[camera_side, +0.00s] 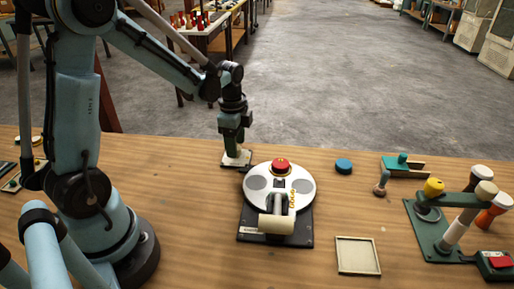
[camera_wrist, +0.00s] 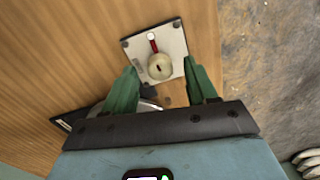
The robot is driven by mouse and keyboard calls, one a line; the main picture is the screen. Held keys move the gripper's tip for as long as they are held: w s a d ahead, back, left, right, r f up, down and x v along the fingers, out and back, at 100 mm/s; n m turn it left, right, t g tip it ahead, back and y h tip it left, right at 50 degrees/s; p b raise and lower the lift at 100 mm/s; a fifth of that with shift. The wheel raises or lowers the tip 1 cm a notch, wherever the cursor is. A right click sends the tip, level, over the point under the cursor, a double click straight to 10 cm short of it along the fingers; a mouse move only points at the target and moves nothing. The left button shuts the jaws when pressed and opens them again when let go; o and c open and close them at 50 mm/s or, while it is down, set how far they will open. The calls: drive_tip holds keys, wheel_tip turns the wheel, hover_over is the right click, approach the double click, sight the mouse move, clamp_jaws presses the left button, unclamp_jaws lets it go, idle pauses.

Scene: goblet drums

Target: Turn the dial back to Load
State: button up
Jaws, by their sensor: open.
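The dial's pale square plate (camera_side: 237,161) lies near the table's far edge in the side view, with my gripper (camera_side: 235,143) right above it. In the wrist view the plate (camera_wrist: 177,42) carries a round cream knob (camera_wrist: 160,67). A red pointer mark (camera_wrist: 153,45) runs from the knob toward a white dot at the plate's upper edge. My gripper (camera_wrist: 161,72) is open, its green fingers on either side of the knob, with gaps showing. I cannot tell how deep the fingers reach. No dial lettering is readable.
A white round device with a red button (camera_side: 280,166) stands close by on a dark base. A blue disc (camera_side: 343,166), an empty square tray (camera_side: 357,255) and a green stand with several levers (camera_side: 450,225) lie to the right. The table's far edge is just behind the dial.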

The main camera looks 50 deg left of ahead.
drive_tip(key=shift+f, duration=0.45)
drive_tip(key=c, duration=1.1)
drive_tip(key=shift+o, duration=0.2)
